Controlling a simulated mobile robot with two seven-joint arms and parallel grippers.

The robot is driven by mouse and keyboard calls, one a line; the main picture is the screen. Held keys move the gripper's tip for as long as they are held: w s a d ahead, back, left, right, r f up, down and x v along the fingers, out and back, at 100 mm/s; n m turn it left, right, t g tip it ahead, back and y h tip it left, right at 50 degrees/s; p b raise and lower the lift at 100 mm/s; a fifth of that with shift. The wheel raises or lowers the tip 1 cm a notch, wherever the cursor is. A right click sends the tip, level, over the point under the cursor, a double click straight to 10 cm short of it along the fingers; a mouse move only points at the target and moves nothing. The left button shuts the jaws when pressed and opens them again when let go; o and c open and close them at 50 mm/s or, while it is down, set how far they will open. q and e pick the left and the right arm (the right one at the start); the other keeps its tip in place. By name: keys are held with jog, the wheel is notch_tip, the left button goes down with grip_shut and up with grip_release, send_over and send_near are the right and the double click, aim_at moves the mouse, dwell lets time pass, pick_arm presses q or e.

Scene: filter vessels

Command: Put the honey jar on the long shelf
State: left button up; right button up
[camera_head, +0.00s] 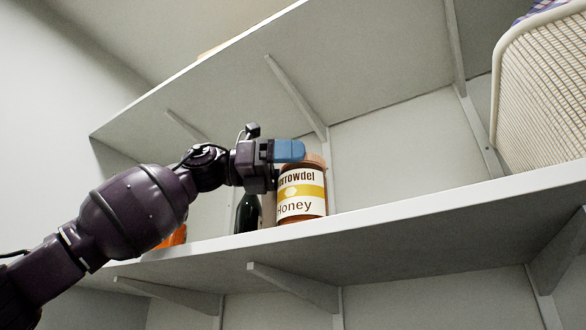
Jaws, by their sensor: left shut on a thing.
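The honey jar (303,193) has a brown body, a white and yellow label reading "Honey" and an orange-tan lid. It is upright at the front of the long shelf (400,207); its base looks to be at the shelf surface, though the shelf's edge makes exact contact hard to tell. My left gripper (290,152), with blue fingertips, comes in from the left and is shut on the jar at its lid. The far finger is hidden. My right gripper is not in view.
A dark bottle (248,213) stands just left of the jar, and an orange item (175,237) is partly behind my left arm. A white wicker basket (545,95) is at the upper right. An upper shelf (220,90) hangs overhead.

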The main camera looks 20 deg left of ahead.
pick_arm(q)
jog(key=shift+f+b, duration=0.45)
jog(key=shift+f, duration=0.1)
jog(key=o, duration=1.7)
jog(key=shift+r, duration=0.1)
jog(key=shift+a+r+p, duration=0.1)
jog(key=shift+r+p, duration=0.55)
jog(key=b+v, duration=0.1)
jog(key=v, duration=0.5)
jog(key=b+v, duration=0.1)
jog(key=v, duration=0.5)
jog(key=shift+f, duration=0.2)
